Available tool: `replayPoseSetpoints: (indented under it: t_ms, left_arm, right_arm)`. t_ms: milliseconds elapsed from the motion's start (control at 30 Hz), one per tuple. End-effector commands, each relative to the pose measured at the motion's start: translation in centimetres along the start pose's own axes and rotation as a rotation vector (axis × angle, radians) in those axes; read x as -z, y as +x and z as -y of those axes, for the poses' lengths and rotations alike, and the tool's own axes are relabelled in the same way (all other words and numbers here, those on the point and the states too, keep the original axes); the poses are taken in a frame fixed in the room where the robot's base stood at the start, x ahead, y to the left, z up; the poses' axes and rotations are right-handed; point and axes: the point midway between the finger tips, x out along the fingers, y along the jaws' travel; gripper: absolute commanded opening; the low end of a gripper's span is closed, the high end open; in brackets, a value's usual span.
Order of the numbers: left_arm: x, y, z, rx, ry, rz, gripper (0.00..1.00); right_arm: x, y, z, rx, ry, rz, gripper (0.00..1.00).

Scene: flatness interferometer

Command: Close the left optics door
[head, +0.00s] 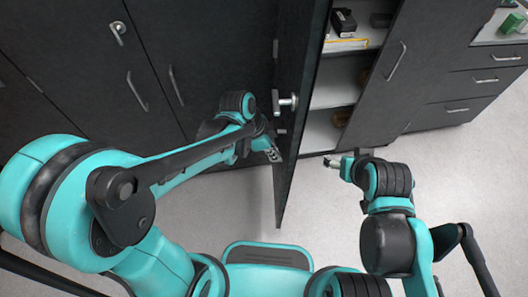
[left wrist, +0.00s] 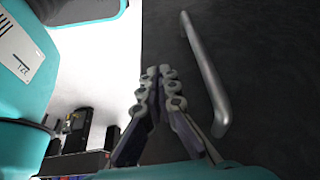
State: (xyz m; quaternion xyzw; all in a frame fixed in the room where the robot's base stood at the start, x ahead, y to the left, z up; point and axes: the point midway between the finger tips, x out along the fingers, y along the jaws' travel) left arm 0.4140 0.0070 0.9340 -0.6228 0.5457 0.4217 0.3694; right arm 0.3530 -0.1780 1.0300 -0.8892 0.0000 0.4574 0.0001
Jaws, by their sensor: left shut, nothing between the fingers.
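The left optics door (head: 296,120) is a tall dark panel swung out from the cabinet, seen nearly edge-on in the head view. Silver hardware (head: 288,102) shows on it. My left gripper (head: 274,154) is shut and empty, close to the door's left side. In the left wrist view, the closed fingertips (left wrist: 158,72) are beside a dark panel (left wrist: 260,90) with a silver bar handle (left wrist: 203,72); I cannot tell whether they touch it. My right gripper (head: 332,162) is on the other side of the door, apart from it; its finger gap is too small to judge.
The open cabinet shows pale shelves (head: 333,95) with a black item (head: 343,20) on top. A dark panel with a handle (head: 396,62) stands right of the shelves, and drawers (head: 465,90) are farther right. Closed dark cabinet fronts (head: 60,60) fill the left. The grey floor (head: 300,215) is clear.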

Motion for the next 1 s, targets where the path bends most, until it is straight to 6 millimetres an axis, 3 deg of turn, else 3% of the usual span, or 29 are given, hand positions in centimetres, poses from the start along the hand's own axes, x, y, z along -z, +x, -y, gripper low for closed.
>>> replayPoseSetpoints:
  t_ms: [167,667,867,1000]
  left_arm:
    - [1.1,0.4,0.0,0.0,0.0,0.001,0.0]
    - [1.8,0.6,-0.1,0.004,-0.01,0.001,0.0]
    - [4.7,1.8,-0.1,0.029,-0.07,-0.001,0.0]
    - [8.4,3.3,0.1,0.063,-0.154,-0.001,0.0]
  right_arm:
    - [-0.2,0.2,0.0,0.0,0.0,0.0,0.67]
    - [-0.2,0.2,0.0,0.0,0.0,0.0,0.67]
    - [-0.2,0.3,0.0,0.0,0.0,0.0,0.67]
    - [-0.3,0.4,0.0,0.0,0.0,0.0,0.67]
